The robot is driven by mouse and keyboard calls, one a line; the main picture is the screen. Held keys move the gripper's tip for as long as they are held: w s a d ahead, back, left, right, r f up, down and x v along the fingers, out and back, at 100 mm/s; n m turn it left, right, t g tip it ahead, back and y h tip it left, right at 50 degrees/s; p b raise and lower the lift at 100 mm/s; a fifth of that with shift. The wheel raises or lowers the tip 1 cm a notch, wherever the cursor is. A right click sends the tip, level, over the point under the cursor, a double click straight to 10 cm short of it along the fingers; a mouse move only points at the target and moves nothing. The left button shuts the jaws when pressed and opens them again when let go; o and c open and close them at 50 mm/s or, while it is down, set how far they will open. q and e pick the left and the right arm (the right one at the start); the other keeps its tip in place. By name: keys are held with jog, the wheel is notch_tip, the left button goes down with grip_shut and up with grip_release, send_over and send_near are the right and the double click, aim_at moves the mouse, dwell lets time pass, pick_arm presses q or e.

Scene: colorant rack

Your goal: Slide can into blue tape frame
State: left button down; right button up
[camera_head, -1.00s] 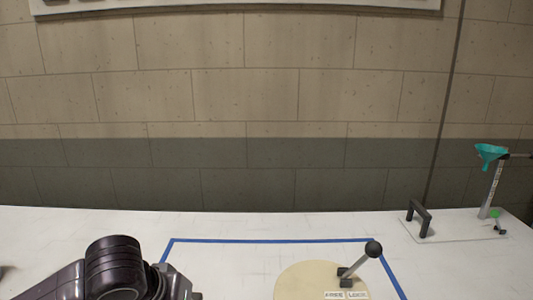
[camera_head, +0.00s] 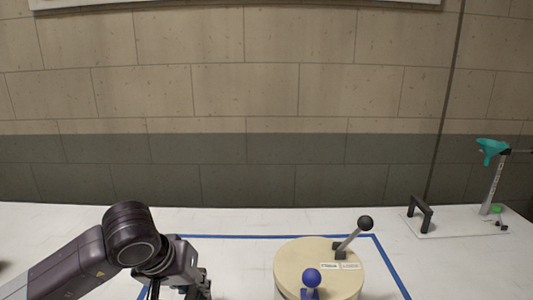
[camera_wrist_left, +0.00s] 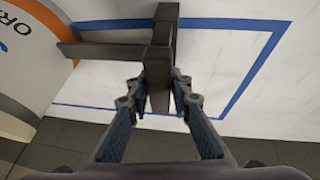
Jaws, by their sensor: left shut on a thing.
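The can (camera_head: 300,262) has a cream lid with a black-knobbed lever and a blue knob; its lower body is cut off by the head view's bottom edge. The blue tape frame (camera_head: 230,236) lies on the table, its far line behind the can and side lines either side. My left gripper (camera_head: 182,292) is left of the can. In the left wrist view, it is shut on a dark grey handle (camera_wrist_left: 165,30) joined to the can's white and orange side (camera_wrist_left: 30,40). The tape (camera_wrist_left: 185,22) also shows there. I cannot tell whether the can's base is fully inside.
A brick wall (camera_head: 270,90) rises behind the white table (camera_head: 90,215). The table behind the tape is clear.

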pick_arm(q)
jog(key=shift+w+r, duration=0.1)
jog(key=shift+w, duration=0.1)
jog(key=w+b, duration=0.1)
jog(key=w, duration=0.7)
dwell(1.1)
jog(key=w, duration=0.7)
dwell(1.0)
jog(key=c, duration=1.7)
grip_release()
jog(key=shift+s, duration=0.1)
